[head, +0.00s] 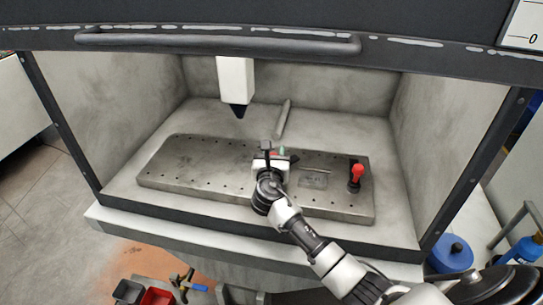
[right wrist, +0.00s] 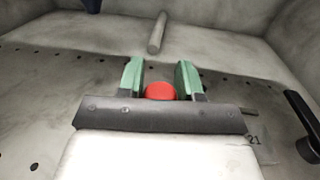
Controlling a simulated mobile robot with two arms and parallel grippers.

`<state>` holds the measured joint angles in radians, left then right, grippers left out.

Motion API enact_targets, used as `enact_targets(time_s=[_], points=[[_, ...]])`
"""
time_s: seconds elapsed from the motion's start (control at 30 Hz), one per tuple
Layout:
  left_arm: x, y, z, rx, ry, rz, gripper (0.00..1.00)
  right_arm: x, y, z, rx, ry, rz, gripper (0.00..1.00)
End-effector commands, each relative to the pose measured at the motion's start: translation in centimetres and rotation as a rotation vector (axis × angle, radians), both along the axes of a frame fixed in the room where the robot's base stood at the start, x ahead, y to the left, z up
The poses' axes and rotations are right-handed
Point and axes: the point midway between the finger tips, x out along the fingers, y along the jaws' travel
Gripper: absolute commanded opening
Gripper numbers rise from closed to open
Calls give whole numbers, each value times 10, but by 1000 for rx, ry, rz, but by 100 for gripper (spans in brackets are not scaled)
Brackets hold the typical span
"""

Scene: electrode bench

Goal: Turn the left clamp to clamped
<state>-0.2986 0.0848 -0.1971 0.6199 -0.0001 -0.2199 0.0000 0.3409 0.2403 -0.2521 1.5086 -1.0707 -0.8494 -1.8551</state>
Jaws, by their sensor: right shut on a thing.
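The left clamp's red handle tip (right wrist: 160,91) shows between the green fingertips of my right gripper (right wrist: 160,80) in the right wrist view. The gripper is shut on it. In the head view my right gripper (head: 274,153) is over the middle of the steel plate (head: 215,190) and hides most of the left clamp, so its lever position cannot be told. Another clamp with a red handle (head: 357,172) stands upright at the plate's right end. My left gripper is not in view.
A white post with a dark tip (head: 236,80) hangs above the plate. A grey rod (head: 283,118) lies behind it. A small label (head: 313,181) lies right of my gripper. The plate's left part is clear. Side walls and a top bar (head: 220,42) frame the bench.

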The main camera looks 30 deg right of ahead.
Motion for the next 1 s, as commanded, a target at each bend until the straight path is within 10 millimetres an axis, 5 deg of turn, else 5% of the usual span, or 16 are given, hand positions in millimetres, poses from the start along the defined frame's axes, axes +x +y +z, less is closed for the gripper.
enact_targets(time_s=[0.17,1.0], points=[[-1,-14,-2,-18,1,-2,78,-1,-1,-1,7,-1,-170,0],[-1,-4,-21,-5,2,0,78,-12,-8,-1,4,0,-838,0]])
